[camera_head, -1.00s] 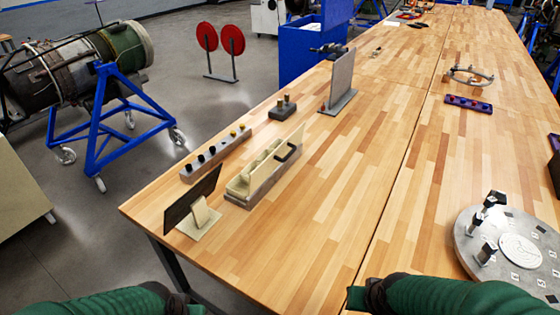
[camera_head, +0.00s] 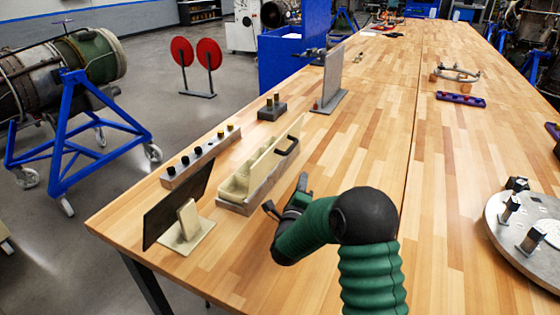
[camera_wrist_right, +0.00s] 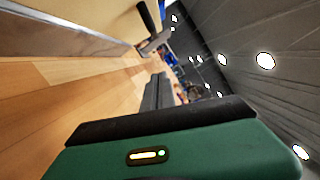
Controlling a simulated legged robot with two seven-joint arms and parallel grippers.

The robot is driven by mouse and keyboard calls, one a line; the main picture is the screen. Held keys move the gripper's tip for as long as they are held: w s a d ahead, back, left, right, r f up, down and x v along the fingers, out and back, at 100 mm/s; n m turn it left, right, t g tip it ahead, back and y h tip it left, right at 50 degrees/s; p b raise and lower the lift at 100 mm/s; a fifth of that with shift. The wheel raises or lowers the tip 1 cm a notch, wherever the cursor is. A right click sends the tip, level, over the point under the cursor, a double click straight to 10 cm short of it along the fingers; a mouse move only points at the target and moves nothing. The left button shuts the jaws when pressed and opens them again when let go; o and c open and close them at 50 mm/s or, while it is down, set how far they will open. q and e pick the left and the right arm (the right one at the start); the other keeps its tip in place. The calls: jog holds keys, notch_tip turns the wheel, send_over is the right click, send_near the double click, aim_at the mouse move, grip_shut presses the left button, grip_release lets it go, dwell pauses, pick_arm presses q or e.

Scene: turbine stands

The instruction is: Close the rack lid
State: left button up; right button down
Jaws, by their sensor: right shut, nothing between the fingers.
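The beige rack (camera_head: 235,187) sits on a grey base on the wooden table, left of centre. My left gripper is not in view.
A strip with several knobs (camera_head: 203,157) lies left of the rack. A dark panel on a beige stand (camera_head: 188,222) stands in front of it. A small block (camera_head: 271,110) and an upright grey plate (camera_head: 332,78) stand behind. The table to the right is clear up to a round plate (camera_head: 525,235).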

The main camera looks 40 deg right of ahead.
aim_at(285, 153)
jog(key=w+d+r+p, duration=0.1)
jog(key=w+d, duration=0.3)
jog(key=w, duration=0.4)
jog(key=shift+w+r, duration=0.35)
jog(key=shift+r, duration=0.25)
jog(key=shift+d, duration=0.1)
